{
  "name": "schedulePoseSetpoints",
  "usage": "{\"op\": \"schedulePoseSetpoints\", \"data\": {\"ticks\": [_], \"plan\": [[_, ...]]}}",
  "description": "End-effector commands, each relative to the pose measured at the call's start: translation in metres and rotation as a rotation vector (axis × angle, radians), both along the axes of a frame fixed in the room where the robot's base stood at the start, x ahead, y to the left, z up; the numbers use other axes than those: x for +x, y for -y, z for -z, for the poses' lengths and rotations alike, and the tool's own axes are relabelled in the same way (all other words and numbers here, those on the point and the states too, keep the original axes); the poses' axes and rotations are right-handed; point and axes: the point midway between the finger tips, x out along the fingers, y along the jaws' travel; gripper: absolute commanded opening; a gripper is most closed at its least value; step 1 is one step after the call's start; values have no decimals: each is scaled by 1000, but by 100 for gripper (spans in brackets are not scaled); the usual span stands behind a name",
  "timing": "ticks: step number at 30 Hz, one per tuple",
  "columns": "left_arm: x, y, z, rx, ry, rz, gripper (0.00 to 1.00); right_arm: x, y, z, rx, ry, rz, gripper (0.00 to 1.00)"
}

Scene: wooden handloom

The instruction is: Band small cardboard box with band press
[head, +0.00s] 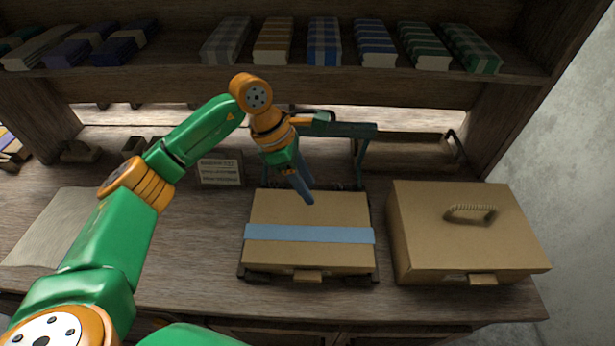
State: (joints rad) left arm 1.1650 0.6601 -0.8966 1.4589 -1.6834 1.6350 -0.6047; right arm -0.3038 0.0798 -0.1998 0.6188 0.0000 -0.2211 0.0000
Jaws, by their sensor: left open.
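A small cardboard box (310,208) lies flat near the middle of the bench. A light blue band (308,234) runs across its top from side to side. A dark base (254,276) shows at its edges. Behind the box stands the band press (352,130), a dark teal frame with a crossbar and uprights. My left gripper (305,192) points down over the back part of the box. It is open and holds nothing that I can see; whether its tips touch the box is unclear. My right gripper is not in view.
A larger cardboard case (455,225) with a rope handle stands close on the right. A small lettered sign (220,171) stands behind on the left. A pale sheet (50,225) lies at the left. A shelf of folded cloths (325,40) spans the back.

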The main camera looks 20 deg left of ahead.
Motion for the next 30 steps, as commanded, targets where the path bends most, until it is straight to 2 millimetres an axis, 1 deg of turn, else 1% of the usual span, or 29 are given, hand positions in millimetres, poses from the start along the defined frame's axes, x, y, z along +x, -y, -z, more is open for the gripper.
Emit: {"op": "schedulePoseSetpoints", "data": {"ticks": [3, 7, 8, 9, 11, 12, 13, 30], "plan": [[0, 1, 4, 0, 0, 0, 47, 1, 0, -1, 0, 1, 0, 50], [0, 1, 4, 0, 0, 0, 47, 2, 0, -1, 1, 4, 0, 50], [0, 1, 4, 0, 0, 0, 42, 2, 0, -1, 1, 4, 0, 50], [0, 1, 4, -1, 0, 0, 31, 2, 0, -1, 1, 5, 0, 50], [0, 2, 4, -1, 0, 0, 15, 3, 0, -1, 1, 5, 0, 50], [0, 1, 4, -1, 0, 0, 4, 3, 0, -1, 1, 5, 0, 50], [0, 1, 4, -1, 0, 0, 0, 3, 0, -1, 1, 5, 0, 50], [0, 1, 3, -1, 0, 0, 0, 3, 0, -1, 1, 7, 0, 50]]}}
